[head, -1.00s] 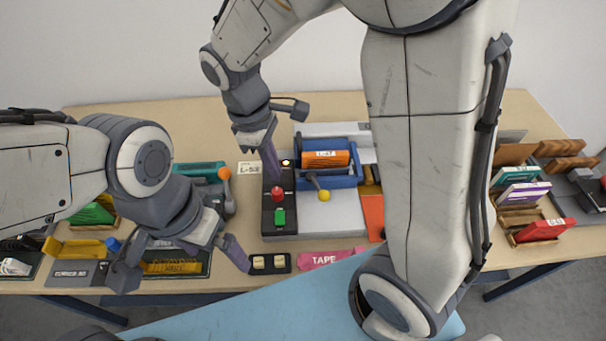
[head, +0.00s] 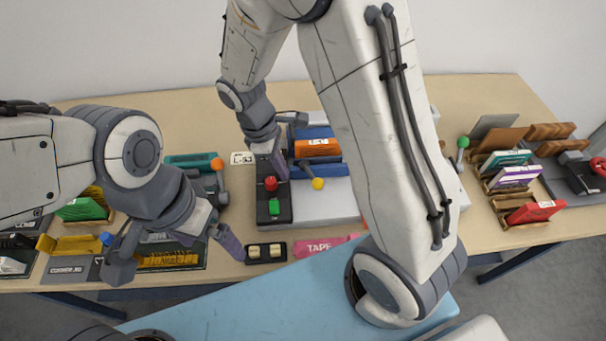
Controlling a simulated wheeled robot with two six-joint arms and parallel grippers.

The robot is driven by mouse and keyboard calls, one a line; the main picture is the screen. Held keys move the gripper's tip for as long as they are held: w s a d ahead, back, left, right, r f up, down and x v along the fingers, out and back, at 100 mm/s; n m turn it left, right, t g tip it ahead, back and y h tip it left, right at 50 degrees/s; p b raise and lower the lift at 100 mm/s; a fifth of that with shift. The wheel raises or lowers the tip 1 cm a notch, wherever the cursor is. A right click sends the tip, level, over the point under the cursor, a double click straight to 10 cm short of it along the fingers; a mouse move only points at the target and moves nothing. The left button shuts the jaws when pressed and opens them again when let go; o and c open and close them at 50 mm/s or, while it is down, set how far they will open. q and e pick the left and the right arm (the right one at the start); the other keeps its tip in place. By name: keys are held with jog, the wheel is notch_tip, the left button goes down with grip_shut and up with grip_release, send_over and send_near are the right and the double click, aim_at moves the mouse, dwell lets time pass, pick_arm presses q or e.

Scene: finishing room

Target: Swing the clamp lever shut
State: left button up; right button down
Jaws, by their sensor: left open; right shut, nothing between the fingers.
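A blue clamp-like fixture (head: 329,171) holds an orange block (head: 317,147) on a pale grey plate. A lever with a yellow ball knob (head: 318,184) sticks out at its front, towards me. My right gripper (head: 281,172) is shut and empty, pointing down just left of the fixture, over the dark button box. It is apart from the yellow knob in the picture; its height is hard to tell. My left gripper (head: 175,253) is open and empty over the front left of the table. Other levers have an orange knob (head: 217,164) on the left and a green knob (head: 463,142) on the right.
The dark box has a red button (head: 270,183) and a green switch (head: 274,206). Racks (head: 535,212) stand at right. My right arm hides the table right of the fixture.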

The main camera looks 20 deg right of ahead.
aim_at(311, 173)
jog(key=x, duration=0.3)
jog(key=shift+s+d+f, duration=0.1)
jog(key=shift+d+f, duration=0.05)
jog(key=shift+d, duration=0.05)
jog(key=shift+s+d+r+p, duration=0.25)
jog(key=shift+s+d+p, duration=0.1)
jog(key=shift+d, duration=0.2)
jog(key=shift+s+d+r+p, duration=0.25)
jog(key=shift+s+d+p, duration=0.1)
jog(key=shift+d, duration=0.2)
pick_arm(q)
jog(key=shift+r, duration=0.85)
pick_arm(e)
jog(key=shift+s+d, duration=0.2)
jog(key=shift+d, duration=0.25)
pick_arm(q)
jog(key=shift+d, duration=0.1)
jog(key=shift+d+r, duration=0.15)
jog(key=shift+d, duration=0.35)
pick_arm(e)
jog(key=shift+d+n, duration=0.15)
jog(key=shift+n, duration=0.35)
